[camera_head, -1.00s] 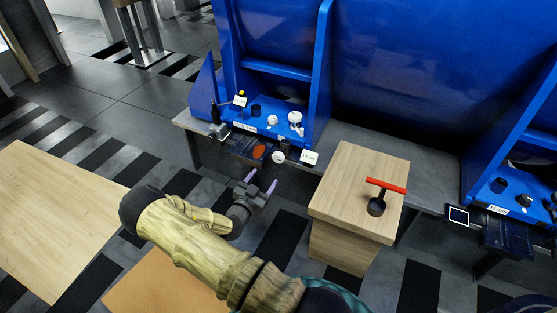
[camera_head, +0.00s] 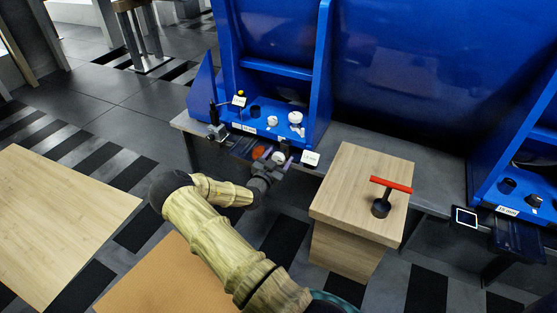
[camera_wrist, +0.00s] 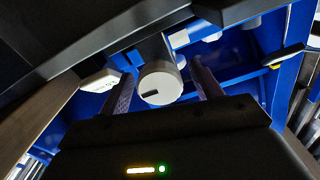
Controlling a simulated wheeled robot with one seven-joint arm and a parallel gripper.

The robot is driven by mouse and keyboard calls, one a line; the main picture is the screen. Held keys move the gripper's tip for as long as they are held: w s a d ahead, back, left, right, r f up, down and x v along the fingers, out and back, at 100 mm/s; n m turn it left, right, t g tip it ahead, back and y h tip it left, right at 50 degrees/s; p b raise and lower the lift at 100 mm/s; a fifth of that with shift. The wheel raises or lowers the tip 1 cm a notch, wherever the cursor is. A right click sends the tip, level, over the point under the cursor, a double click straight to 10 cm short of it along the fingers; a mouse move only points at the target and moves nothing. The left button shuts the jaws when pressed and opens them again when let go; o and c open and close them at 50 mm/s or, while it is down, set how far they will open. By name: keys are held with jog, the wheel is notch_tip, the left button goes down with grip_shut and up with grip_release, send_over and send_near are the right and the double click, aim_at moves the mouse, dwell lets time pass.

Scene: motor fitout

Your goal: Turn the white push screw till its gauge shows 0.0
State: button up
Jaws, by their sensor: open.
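The white push screw is a round white knob (camera_wrist: 160,83) with a dark slot mark, in the middle of the wrist view. In the head view the white knob (camera_head: 279,157) is at the front edge of the left blue station, just beyond my gripper. My gripper (camera_head: 272,155) is open, and in the wrist view its two fingers (camera_wrist: 160,88) stand left and right of the knob with gaps on both sides. I cannot tell whether the fingertips reach past its face.
The blue station (camera_head: 262,127) holds white and dark knobs and a red-orange round part (camera_head: 259,153). A wooden block stand (camera_head: 350,215) with a red-handled tool (camera_head: 390,185) stands right of my gripper. Wooden tabletops (camera_head: 60,215) lie at lower left.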

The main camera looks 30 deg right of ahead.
jog(key=c, duration=1)
jog(key=shift+n, duration=0.5)
jog(key=n+p, duration=0.1)
jog(key=n, duration=0.2)
jog(key=shift+n, duration=0.4)
jog(key=n+p, duration=0.1)
jog(key=n, duration=0.3)
jog(key=shift+a, duration=0.1)
jog(key=n, duration=0.5)
jog(key=shift+f, duration=0.1)
jog(key=n, duration=0.4)
